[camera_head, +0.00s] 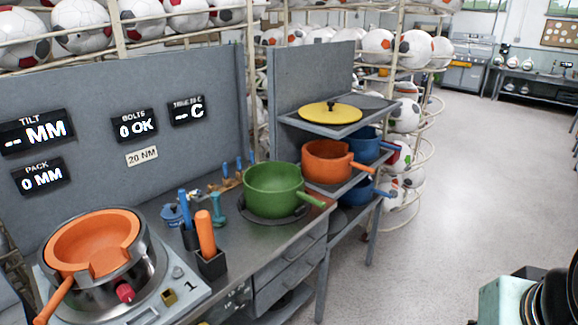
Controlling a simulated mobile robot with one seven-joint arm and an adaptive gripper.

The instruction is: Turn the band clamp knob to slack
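A steel band (140,275) surrounds an orange pan (105,232) on the machine at the lower left. The pan's orange handle (55,298) sticks out toward the lower left, past the band. A small red knob (124,291) sits low on the front of the band and looks like the band clamp knob. Its setting cannot be read from here. My gripper is not in view.
Black holders with blue and orange handles (205,234) stand right of the machine. A green pot (273,190) stands further right on the bench. Grey panels with displays (37,132) rise behind. Open floor (465,190) lies to the right.

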